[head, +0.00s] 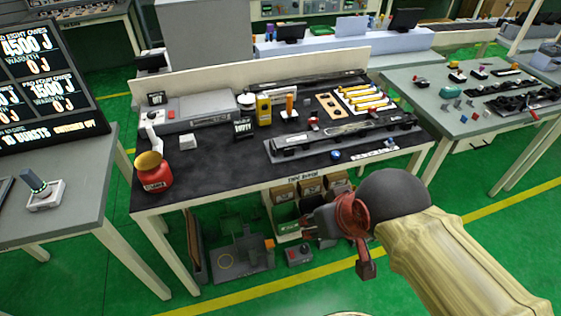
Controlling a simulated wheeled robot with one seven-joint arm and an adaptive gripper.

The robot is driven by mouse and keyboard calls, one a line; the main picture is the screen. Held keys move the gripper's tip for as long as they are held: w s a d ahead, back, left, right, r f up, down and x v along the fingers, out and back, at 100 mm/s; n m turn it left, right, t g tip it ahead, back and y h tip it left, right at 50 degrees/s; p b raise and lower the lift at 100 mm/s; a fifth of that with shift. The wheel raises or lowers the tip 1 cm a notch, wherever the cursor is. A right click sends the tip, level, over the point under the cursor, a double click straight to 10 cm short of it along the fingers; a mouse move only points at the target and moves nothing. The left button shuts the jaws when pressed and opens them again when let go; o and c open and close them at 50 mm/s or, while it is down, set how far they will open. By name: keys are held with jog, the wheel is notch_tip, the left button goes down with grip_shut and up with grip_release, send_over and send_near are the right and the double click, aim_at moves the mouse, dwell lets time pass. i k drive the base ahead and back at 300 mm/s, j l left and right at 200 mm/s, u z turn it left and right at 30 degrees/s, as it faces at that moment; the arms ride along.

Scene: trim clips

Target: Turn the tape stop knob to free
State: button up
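I cannot single out the tape stop knob for sure. A small blue round knob-like piece (336,155) sits near the front edge of the dark-topped workbench (215,160), just in front of a long grey fixture with a black bar (345,137). Its setting is too small to read. My gripper (335,240) hangs in front of the bench, below and to the right of that piece and apart from it. Its dark and reddish finger parts show against the floor and lower shelf. Their angle hides whether they are open or shut. I see nothing held.
A red jar (153,172) stands at the bench's left corner. A yellow device (263,110), yellow rolls (362,98) and a small sign (243,128) stand farther back. Side tables flank the bench; the dark top's left-front area is clear.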

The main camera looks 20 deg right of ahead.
aim_at(335, 154)
jog(key=i+j, duration=0.2)
jog(key=i, duration=0.2)
jog(key=i+j+z, duration=0.15)
jog(key=i, duration=0.25)
